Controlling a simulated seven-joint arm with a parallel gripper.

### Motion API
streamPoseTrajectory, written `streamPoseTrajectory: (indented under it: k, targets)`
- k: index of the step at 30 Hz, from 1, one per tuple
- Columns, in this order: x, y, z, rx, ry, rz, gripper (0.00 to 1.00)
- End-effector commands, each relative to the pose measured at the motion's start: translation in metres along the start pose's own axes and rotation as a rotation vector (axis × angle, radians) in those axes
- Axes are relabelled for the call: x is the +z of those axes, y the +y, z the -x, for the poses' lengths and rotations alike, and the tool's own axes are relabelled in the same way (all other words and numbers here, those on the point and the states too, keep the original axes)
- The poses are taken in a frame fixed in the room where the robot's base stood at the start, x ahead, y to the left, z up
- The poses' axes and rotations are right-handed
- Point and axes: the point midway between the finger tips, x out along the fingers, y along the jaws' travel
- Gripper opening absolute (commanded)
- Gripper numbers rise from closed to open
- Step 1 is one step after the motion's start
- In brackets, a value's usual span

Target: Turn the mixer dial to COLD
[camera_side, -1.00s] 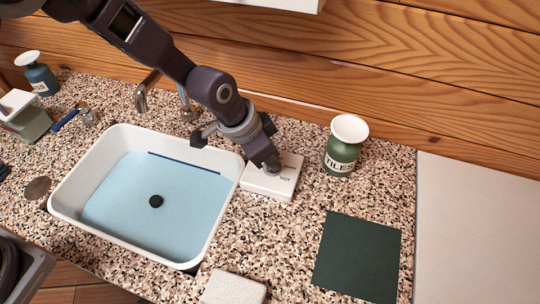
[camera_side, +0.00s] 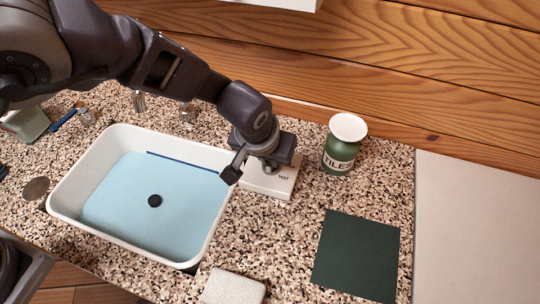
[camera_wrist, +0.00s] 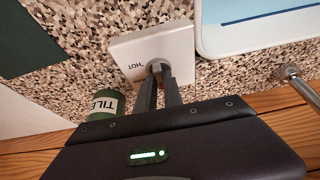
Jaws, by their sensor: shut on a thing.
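The white mixer box (camera_side: 283,189) sits on the speckled counter at the right side of the sink, with a HOT label near its right end. The box also shows in the wrist view (camera_wrist: 125,55). My gripper (camera_side: 271,170) is right above it, pointing down. In the wrist view my gripper (camera_wrist: 160,75) has its two fingers close together around a small grey dial (camera_wrist: 156,66) on the box top. The fingers hide most of the dial, so its pointing direction cannot be read. The COLD label is not in sight.
The white sink (camera_side: 80,166) lies left of the box. A green TILES jar (camera_side: 343,150) stands close on the right. A dark green mat (camera_side: 357,255) and a light block (camera_side: 233,288) lie in front. A tap (camera_wrist: 290,74) stands behind the sink.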

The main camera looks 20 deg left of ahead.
Motion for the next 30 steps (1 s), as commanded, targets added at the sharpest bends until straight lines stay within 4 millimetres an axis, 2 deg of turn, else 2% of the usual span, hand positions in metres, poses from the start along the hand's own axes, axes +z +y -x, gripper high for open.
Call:
streamPoseTrajectory:
  k: [19, 20, 22, 23, 30]
  targets:
    - [0.0009, 0.0003, -0.0002, -0.017, -0.003, 0.04, 0.0]
    - [0.0009, 0.0003, -0.0002, -0.017, -0.003, 0.04, 0.17]
    - [0.0009, 0.0003, -0.0002, -0.017, -0.002, 0.039, 0.31]
    - [0.0008, 0.0003, -0.0002, -0.017, -0.002, 0.039, 0.33]
    - [0.0005, 0.0003, -0.0002, -0.017, -0.001, 0.039, 0.33]
